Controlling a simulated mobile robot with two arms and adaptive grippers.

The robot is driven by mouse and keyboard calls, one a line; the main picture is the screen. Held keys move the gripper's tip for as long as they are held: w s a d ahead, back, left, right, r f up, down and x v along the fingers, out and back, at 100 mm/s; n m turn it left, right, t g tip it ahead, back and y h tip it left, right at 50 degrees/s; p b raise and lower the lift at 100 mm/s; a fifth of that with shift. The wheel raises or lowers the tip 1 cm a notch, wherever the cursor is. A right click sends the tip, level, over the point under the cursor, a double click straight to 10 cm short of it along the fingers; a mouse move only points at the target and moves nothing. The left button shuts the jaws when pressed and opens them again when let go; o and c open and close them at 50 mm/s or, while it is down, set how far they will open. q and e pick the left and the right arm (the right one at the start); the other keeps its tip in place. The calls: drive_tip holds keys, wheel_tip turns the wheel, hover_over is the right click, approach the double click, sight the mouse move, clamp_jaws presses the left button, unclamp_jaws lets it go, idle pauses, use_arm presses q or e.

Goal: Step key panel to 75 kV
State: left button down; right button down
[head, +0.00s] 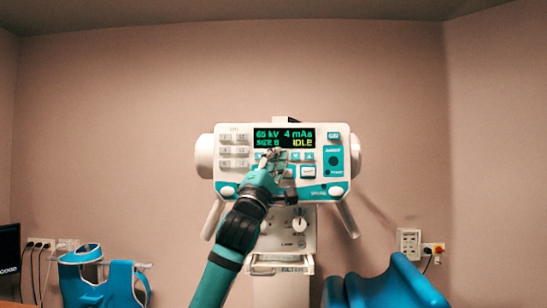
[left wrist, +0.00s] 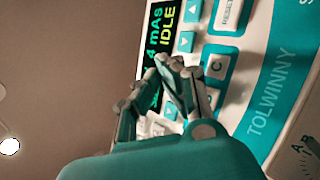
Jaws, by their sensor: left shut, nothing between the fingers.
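The white and teal key panel (head: 340,140) faces me on a column in the middle of the head view. Its dark display (head: 284,137) reads 65 kV, 4 mAs and IDLE, with a small SIZE reading at lower left. My left gripper (head: 270,154) is shut and empty, with its fingertips just below the display and over the row of arrow keys. It hides some of the keys. In the left wrist view the shut fingers (left wrist: 172,66) are close to the arrow keys (left wrist: 186,42); I cannot tell whether they touch. My right gripper is out of view.
Below the panel are a knob (head: 299,224) and a white collimator unit. A wall socket (head: 409,241) is on the right.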

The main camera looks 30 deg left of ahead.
use_arm(q)
drive_tip(key=shift+w+a, duration=0.2)
drive_tip(key=shift+w, duration=0.1)
idle(0.5)
drive_tip(key=shift+s+d, duration=0.1)
idle(0.3)
drive_tip(key=shift+s+d, duration=0.3)
drive_tip(key=shift+s, duration=0.25)
drive_tip(key=s+d, duration=0.1)
drive_tip(key=s+b, duration=0.1)
drive_tip(key=s, duration=0.1)
drive_tip(key=s+d+b, duration=0.1)
drive_tip(key=shift+s+d, duration=0.15)
drive_tip(key=shift+d, duration=0.15)
idle(0.9)
idle(0.9)
